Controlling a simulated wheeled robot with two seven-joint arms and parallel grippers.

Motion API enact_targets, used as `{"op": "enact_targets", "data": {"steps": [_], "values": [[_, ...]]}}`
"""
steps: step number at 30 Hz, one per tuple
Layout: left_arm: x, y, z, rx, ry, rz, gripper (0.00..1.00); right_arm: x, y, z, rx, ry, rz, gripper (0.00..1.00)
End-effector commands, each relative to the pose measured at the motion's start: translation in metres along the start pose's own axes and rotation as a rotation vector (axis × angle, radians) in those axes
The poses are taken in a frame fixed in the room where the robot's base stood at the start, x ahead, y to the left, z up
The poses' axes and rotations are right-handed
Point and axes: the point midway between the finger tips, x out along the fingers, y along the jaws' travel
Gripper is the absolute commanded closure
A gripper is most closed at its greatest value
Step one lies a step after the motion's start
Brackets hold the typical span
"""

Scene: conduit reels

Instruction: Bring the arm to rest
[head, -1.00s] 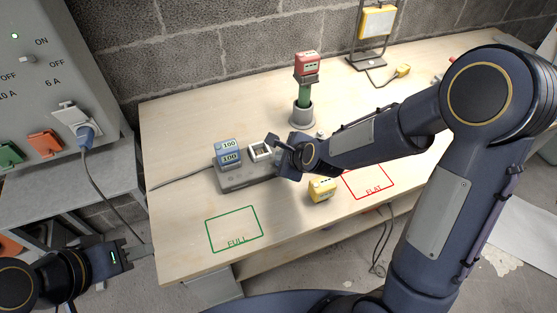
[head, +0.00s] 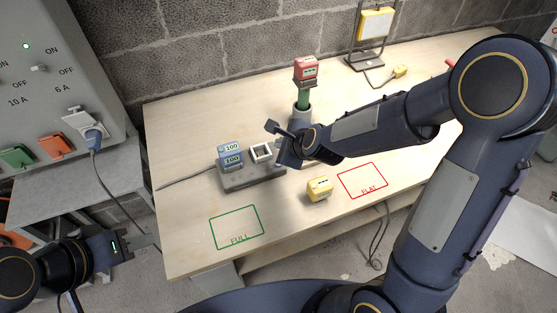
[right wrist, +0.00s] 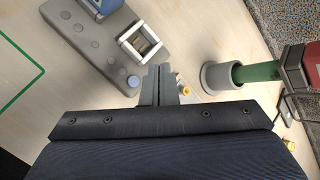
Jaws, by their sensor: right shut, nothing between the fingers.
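My right gripper (head: 272,128) is above the workbench, just behind the charger and in front of the red-topped green tool. In the right wrist view its fingers (right wrist: 160,70) are together with nothing between them. My left gripper (head: 143,241) is at the lower left, off the bench's left edge; its fingers look close together, but I cannot tell whether they are open or shut.
The grey charger (head: 252,179) holds a blue battery (head: 229,154) beside an empty white-rimmed bay (head: 261,152). A yellow battery (head: 319,188) lies between the green FULL outline (head: 237,227) and red FLAT outline (head: 363,180). The red-topped tool (head: 304,92) stands upright in a grey cup. A lamp (head: 375,25) stands behind.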

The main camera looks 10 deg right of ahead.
Motion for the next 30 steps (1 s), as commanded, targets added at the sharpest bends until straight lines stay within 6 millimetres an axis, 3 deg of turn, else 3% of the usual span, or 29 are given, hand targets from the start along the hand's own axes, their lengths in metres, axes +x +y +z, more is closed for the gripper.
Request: {"op": "enact_targets", "data": {"steps": [9, 13, 20, 24, 30], "values": [[0.0, 0.0, 0.0, 0.0, 0.0, 0.0, 0.64, -0.002, -0.001, 0.0, -0.007, -0.001, 0.0, 1.0], [0.0, 0.0, 0.0, 0.0, 0.0, 0.0, 0.64, -0.023, -0.007, 0.0, -0.107, -0.021, 0.011, 1.0], [0.0, 0.0, 0.0, 0.0, 0.0, 0.0, 0.64, -0.12, -0.005, -0.012, -0.639, -0.094, 0.062, 1.0], [0.0, 0.0, 0.0, 0.0, 0.0, 0.0, 0.64, -0.18, 0.016, -0.03, -1.028, -0.119, 0.096, 1.0], [0.0, 0.0, 0.0, 0.0, 0.0, 0.0, 0.64, -0.24, 0.059, -0.06, -1.499, -0.132, 0.162, 1.0]]}}
